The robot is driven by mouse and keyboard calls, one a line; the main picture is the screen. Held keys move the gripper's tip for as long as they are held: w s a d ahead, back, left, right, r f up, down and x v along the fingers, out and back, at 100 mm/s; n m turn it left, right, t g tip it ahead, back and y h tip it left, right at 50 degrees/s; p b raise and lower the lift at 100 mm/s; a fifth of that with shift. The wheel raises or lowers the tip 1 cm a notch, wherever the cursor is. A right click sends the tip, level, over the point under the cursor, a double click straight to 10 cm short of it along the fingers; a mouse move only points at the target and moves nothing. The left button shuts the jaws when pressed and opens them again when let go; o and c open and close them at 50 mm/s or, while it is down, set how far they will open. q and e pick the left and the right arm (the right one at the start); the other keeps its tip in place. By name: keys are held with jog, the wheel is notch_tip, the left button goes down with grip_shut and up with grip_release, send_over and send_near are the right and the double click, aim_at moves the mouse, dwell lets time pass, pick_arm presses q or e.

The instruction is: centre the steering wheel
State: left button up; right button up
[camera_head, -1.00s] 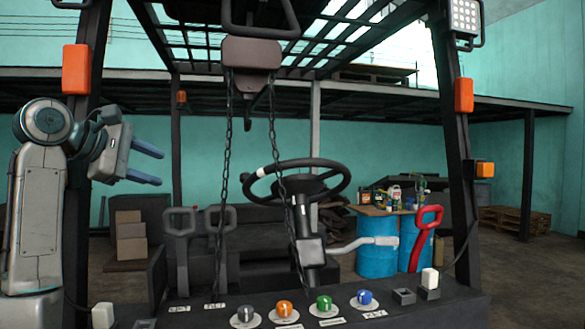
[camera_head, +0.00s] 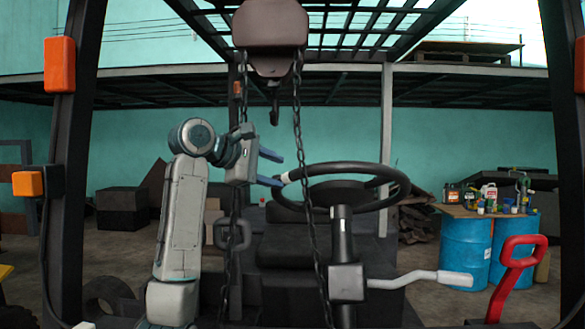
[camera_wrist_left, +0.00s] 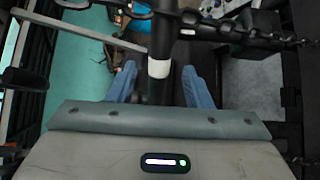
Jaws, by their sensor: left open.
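The black steering wheel (camera_head: 341,186) stands on its dark column in the middle of the head view. A white band (camera_head: 285,178) marks the left part of its rim. My left gripper (camera_head: 279,170) has blue fingers, is open and reaches in from the left, its tips close to that band. In the left wrist view, the band (camera_wrist_left: 160,68) and dark rim lie in line with the gap between the open fingers (camera_wrist_left: 160,85). I cannot tell whether the fingers touch the rim. My right gripper is not in view.
Two chains hang from a hook block (camera_head: 270,25); one (camera_head: 303,130) passes in front of the wheel, the other by my left gripper. A grey-handled lever (camera_head: 440,280) and a red lever (camera_head: 513,262) stand at right. Blue drums (camera_head: 466,248) stand behind. Cab posts (camera_head: 80,140) flank the view.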

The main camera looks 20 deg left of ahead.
aim_at(288, 174)
pick_arm(q)
jog(key=p+x, duration=0.2)
jog(key=x, duration=0.2)
jog(key=shift+w+d, duration=0.25)
jog(key=shift+w, duration=0.1)
jog(key=shift+w+d+f, duration=0.25)
jog(key=shift+w, duration=0.1)
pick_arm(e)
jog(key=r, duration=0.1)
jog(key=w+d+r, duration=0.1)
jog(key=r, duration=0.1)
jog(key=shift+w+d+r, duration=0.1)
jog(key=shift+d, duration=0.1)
pick_arm(q)
jog(key=shift+a, duration=0.1)
jog(key=c, duration=1)
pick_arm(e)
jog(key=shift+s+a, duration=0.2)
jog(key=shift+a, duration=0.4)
